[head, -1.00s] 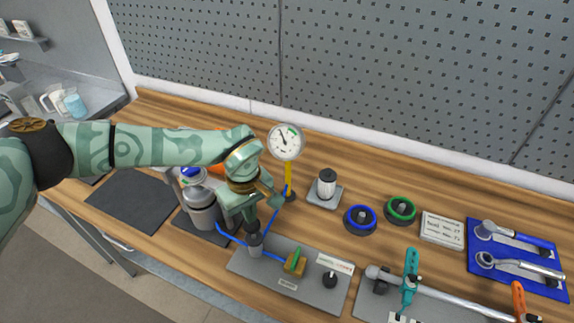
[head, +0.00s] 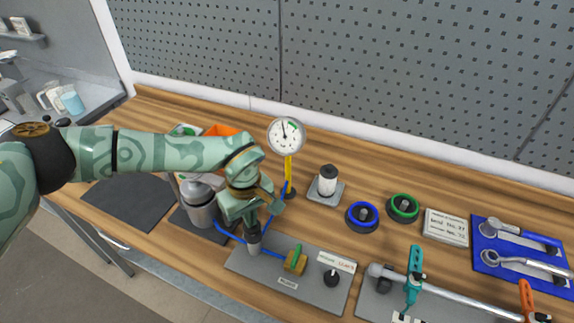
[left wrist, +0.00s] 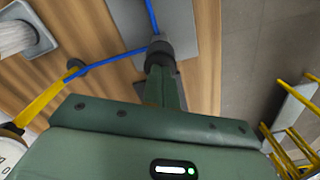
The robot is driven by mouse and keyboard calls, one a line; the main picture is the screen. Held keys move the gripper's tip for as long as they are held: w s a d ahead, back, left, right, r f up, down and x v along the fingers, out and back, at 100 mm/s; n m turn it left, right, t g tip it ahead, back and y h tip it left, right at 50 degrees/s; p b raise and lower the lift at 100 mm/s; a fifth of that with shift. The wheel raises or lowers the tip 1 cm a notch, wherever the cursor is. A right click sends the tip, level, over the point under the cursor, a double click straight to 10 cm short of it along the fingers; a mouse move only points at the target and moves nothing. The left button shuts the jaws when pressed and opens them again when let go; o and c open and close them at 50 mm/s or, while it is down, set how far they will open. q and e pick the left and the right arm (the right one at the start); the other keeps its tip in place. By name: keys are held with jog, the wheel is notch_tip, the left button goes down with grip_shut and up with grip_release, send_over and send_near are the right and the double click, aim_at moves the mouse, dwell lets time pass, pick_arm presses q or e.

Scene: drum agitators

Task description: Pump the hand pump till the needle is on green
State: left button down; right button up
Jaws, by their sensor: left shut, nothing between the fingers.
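In the left wrist view the gripper (left wrist: 163,82) is lined up with the dark pump top (left wrist: 160,50). The round white gauge (head: 286,135) stands on a yellow post behind. Its needle points nearly straight up, just left of the green band (head: 293,125). My right gripper is not in view.
A brass valve with a green lever (head: 296,262) and a black knob (head: 331,277) share the pump's plate (head: 262,276). Blue hose runs to the grey tank (head: 201,208) on the left.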

pick_arm(q)
jog(key=shift+s+f+b, duration=0.1)
jog(key=shift+f+b, duration=0.45)
jog(key=shift+f, duration=0.55)
notch_tip(320, 180, up, 6)
jog(key=p, duration=0.4)
jog(key=shift+f, duration=0.1)
jog(key=shift+f, duration=0.15)
jog(key=shift+f+b, duration=2.05)
jog(key=shift+f, duration=0.75)
jog(key=shift+r+p, duration=2)
jog(key=shift+r, duration=0.9)
notch_tip(320, 180, up, 6)
jog(key=p, duration=0.4)
